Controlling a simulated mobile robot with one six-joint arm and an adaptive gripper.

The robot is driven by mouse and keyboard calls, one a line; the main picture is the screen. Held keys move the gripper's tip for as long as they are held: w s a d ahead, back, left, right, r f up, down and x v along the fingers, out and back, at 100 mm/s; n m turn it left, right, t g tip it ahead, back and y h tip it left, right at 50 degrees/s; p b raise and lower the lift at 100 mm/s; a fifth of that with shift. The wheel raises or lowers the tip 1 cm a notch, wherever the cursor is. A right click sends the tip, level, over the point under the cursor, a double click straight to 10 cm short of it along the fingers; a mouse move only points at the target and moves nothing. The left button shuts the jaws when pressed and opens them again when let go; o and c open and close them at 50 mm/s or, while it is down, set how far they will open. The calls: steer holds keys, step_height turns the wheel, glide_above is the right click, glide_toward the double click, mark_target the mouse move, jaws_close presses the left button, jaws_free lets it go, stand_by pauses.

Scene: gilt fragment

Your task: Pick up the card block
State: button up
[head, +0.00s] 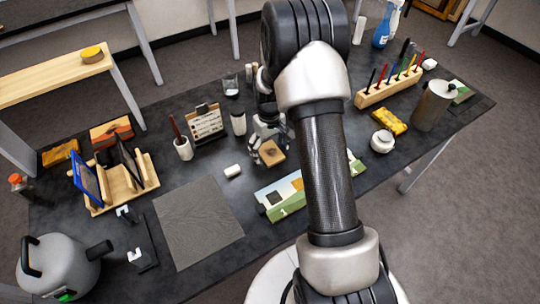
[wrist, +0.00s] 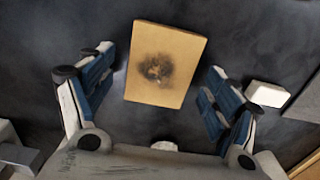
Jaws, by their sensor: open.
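The card block, a tan rectangular block with a dark smudge on its face, lies between my fingers in the wrist view (wrist: 163,87). In the head view the card block (head: 272,153) shows on the dark table below my wrist. My gripper (wrist: 160,62) is open, with one blue-padded finger on each side of the block and a visible gap to each. I cannot tell how far the fingertips are above the table.
A small white block (wrist: 267,94) lies just right of my right finger in the wrist view. A grey mat (head: 197,222) lies front left.

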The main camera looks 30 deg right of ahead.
steer(key=shift+c, duration=0.2)
steer(key=c, duration=1.1)
